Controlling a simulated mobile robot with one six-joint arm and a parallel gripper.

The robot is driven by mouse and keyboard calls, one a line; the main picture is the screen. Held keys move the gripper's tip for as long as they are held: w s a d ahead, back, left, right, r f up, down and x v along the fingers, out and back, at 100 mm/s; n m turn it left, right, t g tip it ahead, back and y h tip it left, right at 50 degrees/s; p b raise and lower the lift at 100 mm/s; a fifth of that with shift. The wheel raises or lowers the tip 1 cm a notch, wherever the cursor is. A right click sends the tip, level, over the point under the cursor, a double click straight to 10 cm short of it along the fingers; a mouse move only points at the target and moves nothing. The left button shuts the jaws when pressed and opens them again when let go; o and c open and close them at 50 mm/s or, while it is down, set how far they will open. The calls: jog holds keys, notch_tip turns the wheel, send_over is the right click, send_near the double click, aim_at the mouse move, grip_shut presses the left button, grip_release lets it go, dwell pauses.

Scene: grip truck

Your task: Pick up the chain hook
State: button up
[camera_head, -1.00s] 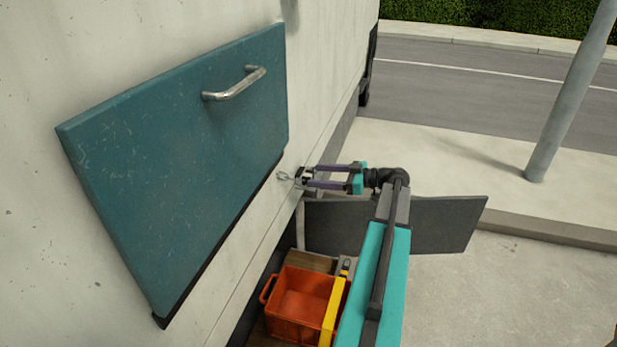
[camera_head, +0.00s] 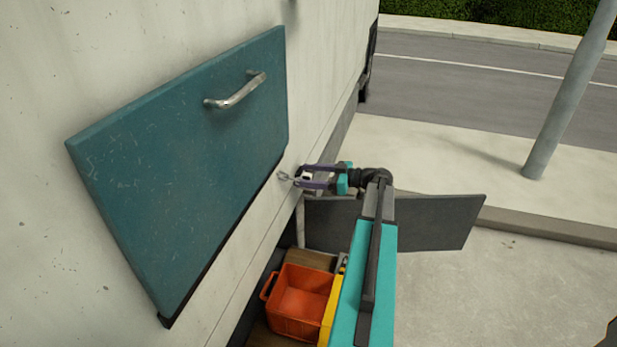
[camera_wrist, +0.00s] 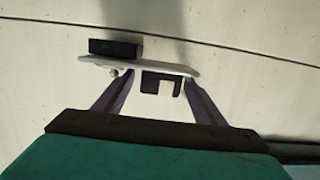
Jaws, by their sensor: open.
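A small pale metal hook piece (camera_head: 284,176) shows at the truck's wall, just below the right corner of the teal panel; I take it to be the chain hook. My gripper (camera_head: 304,177) is open, its two purple fingers pointing left at the wall, around or right beside the small fitting there. In the wrist view, my fingers (camera_wrist: 158,80) stand on both sides of a pale plate (camera_wrist: 140,64) with a black block (camera_wrist: 115,48) and a black notched piece (camera_wrist: 162,83). I cannot tell whether the fingers touch any of it.
A teal panel (camera_head: 180,170) with a metal handle (camera_head: 236,92) stands out from the pale truck wall. Below my arm are an orange crate (camera_head: 298,300) and a dark grey panel (camera_head: 430,222). A grey pole (camera_head: 568,95) stands on the pavement at right.

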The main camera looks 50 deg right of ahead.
jog(key=c, duration=1.2)
jog(key=shift+r, duration=0.2)
jog(key=shift+r+b, duration=0.75)
jog(key=shift+r, duration=0.35)
jog(key=s+r+b, duration=0.2)
jog(key=s+b, duration=0.2)
jog(key=s, duration=1.2)
jog(key=shift+r, duration=0.2)
